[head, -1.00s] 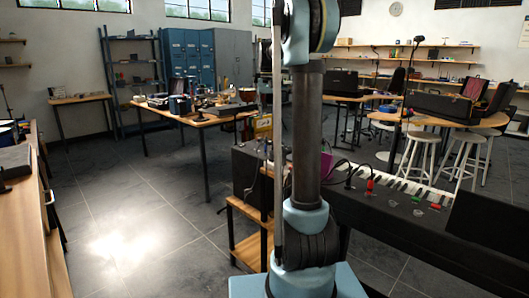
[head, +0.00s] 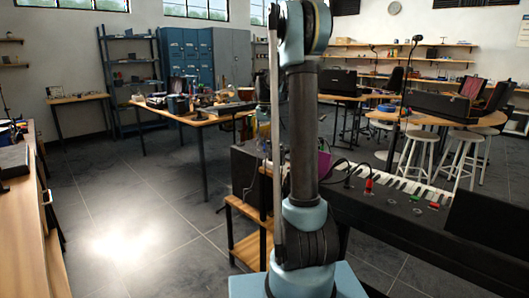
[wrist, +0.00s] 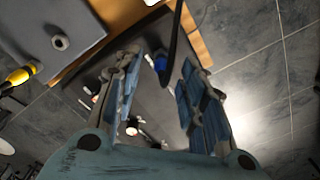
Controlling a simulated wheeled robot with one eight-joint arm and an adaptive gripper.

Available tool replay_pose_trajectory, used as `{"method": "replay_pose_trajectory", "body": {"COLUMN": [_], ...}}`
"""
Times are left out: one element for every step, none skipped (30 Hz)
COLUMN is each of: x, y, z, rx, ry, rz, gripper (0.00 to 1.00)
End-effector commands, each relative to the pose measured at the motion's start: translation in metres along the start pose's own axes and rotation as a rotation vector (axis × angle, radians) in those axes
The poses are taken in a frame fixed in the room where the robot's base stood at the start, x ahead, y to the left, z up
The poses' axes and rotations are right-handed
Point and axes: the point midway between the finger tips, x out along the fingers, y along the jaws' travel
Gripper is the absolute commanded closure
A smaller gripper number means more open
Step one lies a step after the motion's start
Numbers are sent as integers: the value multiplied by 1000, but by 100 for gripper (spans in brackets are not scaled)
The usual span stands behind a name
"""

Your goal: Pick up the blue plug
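The blue plug (wrist: 160,63) shows in the wrist view at the end of a thick black cable, near the top middle. My gripper (wrist: 162,62) is open, with one finger on each side of the plug in the picture. I see a gap between the plug and each finger, and no grip on it. I cannot tell how far beyond the fingertips the plug lies. In the head view my arm stands in front of the keyboard bench; my gripper is out of that picture and I cannot make out the blue plug there.
In the wrist view a grey box (wrist: 40,30) with a round knob and a yellow plug (wrist: 20,75) lie at left. The head view shows a keyboard (head: 405,187), a red plug (head: 368,183) on it, a wooden shelf stand (head: 245,208) and open floor at left.

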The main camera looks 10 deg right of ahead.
Motion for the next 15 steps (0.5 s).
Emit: {"method": "replay_pose_trajectory", "body": {"x": [7,12,17,22,25,30,33,36,39,40,41,42,43,43,43], "y": [-1,-2,-2,-3,-3,-2,-2,-2,-2,-2,-2,-2,-2,-2,-2], "z": [-1,-2,-2,-2,-2,-2,-2,-2,-2,-2,-2,-2,-2,-2,-2], "rx": [0,0,0,0,0,0,0,0,0,0,0,0,0,0,0], "ry": [0,0,0,0,0,0,0,0,0,0,0,0,0,0,0], "rz": [0,0,0,0,0,0,0,0,0,0,0,0,0,0,0], "gripper": [62,62,62,62,62,62,62,62,62,62,62,62,62,62,62]}}
